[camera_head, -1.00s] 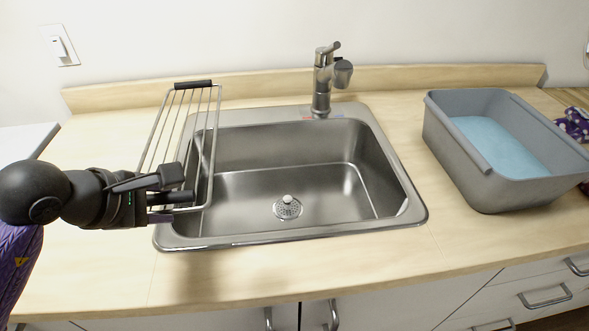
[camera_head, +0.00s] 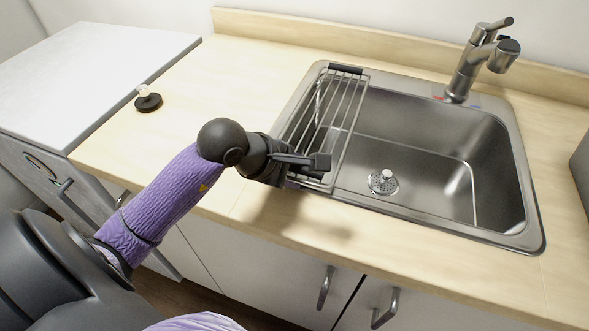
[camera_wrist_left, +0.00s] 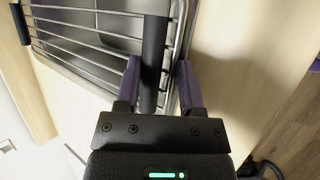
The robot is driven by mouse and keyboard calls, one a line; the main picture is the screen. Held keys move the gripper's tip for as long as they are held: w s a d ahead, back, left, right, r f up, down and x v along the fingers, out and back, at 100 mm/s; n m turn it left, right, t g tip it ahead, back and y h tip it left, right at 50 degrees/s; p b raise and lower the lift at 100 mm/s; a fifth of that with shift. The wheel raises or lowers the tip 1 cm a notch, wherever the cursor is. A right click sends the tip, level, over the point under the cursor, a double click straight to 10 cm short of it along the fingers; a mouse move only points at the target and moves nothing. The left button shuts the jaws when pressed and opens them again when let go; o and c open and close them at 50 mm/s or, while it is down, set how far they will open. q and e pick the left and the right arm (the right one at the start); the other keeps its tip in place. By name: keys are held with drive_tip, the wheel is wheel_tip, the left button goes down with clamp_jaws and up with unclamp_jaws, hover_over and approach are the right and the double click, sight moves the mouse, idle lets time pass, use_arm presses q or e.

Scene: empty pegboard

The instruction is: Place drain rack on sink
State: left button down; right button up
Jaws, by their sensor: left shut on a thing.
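The drain rack (camera_head: 341,112) is a grey wire frame with dark end grips. It lies across the left part of the steel sink (camera_head: 440,125), its far end near the sink's back rim. My left gripper (camera_head: 318,166) is shut on the rack's near end. In the left wrist view, the gripper (camera_wrist_left: 160,85) has its purple fingers on both sides of the dark grip of the rack (camera_wrist_left: 95,32). Whether the rack touches the rim all along cannot be told. My right gripper is not in view.
A faucet (camera_head: 472,62) stands behind the sink. A small black stopper (camera_head: 148,99) lies on the counter (camera_head: 225,85) at left, with free room around it. A grey-topped cabinet (camera_head: 85,75) is further left. A grey tub edge (camera_head: 581,160) shows at far right.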

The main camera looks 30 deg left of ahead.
use_arm(q)
drive_tip(key=shift+s+f+b, duration=0.15)
drive_tip(key=shift+f+b, duration=0.25)
drive_tip(key=shift+b, duration=0.1)
drive_tip(key=shift+s+f, duration=0.1)
drive_tip(key=shift+f, duration=0.15)
drive_tip(key=shift+c, duration=2.4)
unclamp_jaws()
drive_tip(key=shift+s+d+f, duration=0.1)
drive_tip(key=shift+r, duration=0.2)
drive_tip(key=r, duration=0.1)
drive_tip(key=s+r+p, duration=0.1)
drive_tip(key=a+r+p, duration=0.1)
drive_tip(key=r, duration=0.1)
drive_tip(key=shift+s, duration=0.3)
drive_tip(key=p+v, duration=0.1)
drive_tip(key=v, duration=0.7)
drive_tip(key=shift+p, duration=0.3)
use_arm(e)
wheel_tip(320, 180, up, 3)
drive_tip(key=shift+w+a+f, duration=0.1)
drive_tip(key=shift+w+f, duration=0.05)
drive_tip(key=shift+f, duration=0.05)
use_arm(q)
drive_tip(key=shift+r, duration=0.15)
